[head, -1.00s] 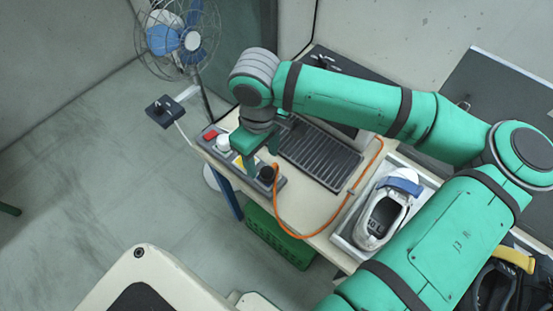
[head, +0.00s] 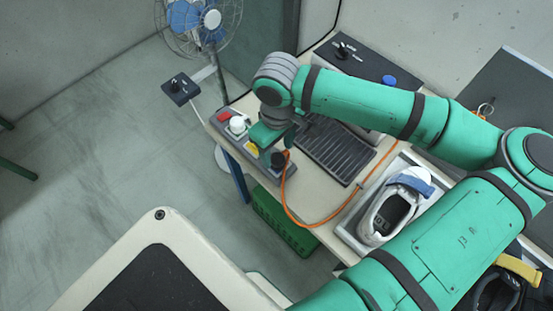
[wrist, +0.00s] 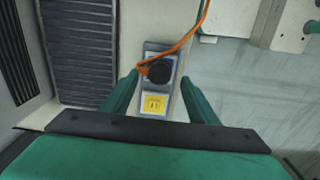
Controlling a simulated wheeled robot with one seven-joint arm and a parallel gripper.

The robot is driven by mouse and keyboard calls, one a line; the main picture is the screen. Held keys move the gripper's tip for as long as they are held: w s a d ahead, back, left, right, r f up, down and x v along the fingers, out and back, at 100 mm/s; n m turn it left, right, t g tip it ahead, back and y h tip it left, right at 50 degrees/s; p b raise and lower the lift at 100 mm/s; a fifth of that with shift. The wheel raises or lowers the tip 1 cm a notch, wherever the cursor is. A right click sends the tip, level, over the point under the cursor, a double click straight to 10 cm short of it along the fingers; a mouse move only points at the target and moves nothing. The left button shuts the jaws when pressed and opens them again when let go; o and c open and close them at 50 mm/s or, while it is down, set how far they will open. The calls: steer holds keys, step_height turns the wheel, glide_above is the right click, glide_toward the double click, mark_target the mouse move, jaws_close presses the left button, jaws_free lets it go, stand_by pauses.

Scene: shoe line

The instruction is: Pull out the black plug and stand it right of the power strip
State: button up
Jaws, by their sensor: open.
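The black plug (head: 278,159) sits in the near end of the grey power strip (head: 268,171), with an orange cord (head: 287,200) leaving it. My gripper (head: 272,137) is above the strip close to the plug. In the wrist view my gripper (wrist: 159,77) is open, one finger on each side of the strip, with the plug in line between the fingertips. Contact with the plug cannot be told.
A white plug (head: 237,124) and a red switch (head: 223,116) are farther along the strip. A dark ribbed mat (head: 338,148) lies right of it, with bare table between. A white shoe (head: 392,212) sits in a tray. A fan (head: 208,20) stands behind.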

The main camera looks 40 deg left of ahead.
mark_target(277, 157)
steer(key=shift+f, duration=2.15)
steer(key=shift+w, duration=0.15)
steer(key=shift+s+a, duration=0.1)
steer(key=shift+s, duration=0.2)
steer(key=shift+c, duration=0.6)
